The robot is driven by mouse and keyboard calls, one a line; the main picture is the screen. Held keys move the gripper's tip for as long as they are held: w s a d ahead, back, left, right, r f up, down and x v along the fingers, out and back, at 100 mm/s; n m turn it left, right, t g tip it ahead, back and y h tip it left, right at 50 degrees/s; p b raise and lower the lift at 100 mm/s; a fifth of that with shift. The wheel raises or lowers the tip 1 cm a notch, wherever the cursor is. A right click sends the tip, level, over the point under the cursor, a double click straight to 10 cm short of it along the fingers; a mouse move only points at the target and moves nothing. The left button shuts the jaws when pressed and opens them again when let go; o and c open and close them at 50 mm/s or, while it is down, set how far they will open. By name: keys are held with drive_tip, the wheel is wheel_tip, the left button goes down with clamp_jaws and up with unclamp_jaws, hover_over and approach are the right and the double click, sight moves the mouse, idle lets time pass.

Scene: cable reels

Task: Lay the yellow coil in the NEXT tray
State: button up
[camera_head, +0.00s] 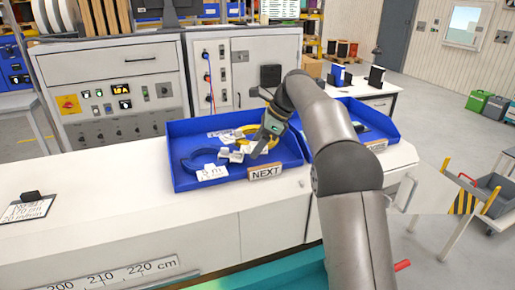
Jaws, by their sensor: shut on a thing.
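The yellow coil (243,131) is in the right part of the blue tray (222,182) marked NEXT. My gripper (258,151) reaches into this tray from the right and is shut on the coil. The gripper hides part of the coil. I cannot tell whether the coil touches the tray floor. A dark blue coil (192,163) with a white tag lies in the left part of the same tray.
A second blue tray (388,122) stands to the right, partly behind my arm. A grey control cabinet (110,95) stands behind the bench. The white bench top (100,195) left of the NEXT tray is mostly clear, with a label card (27,208) at far left.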

drive_tip(key=shift+s+f, duration=0.1)
drive_tip(key=shift+f, duration=1.05)
drive_tip(key=o, duration=1.2)
drive_tip(key=shift+f, duration=0.1)
drive_tip(key=v, duration=1.2)
drive_tip(key=s+d+n+h, duration=0.2)
drive_tip(key=s+d+n, duration=0.2)
drive_tip(key=s, duration=0.5)
drive_tip(key=s+d+f+n+h, duration=0.1)
drive_tip(key=s+f+n, duration=0.3)
drive_tip(key=s, duration=0.6)
drive_tip(key=s+d+f+n+h, duration=0.1)
drive_tip(key=s+d+f+n, duration=0.3)
drive_tip(key=s+f, duration=0.3)
drive_tip(key=s+d+f+n+t+h, duration=0.1)
drive_tip(key=s+f+n, duration=0.4)
drive_tip(key=s, duration=0.9)
drive_tip(key=shift+s+d+f+n+h, duration=0.4)
drive_tip(key=shift+d+f+h, duration=0.15)
drive_tip(key=shift+d, duration=0.45)
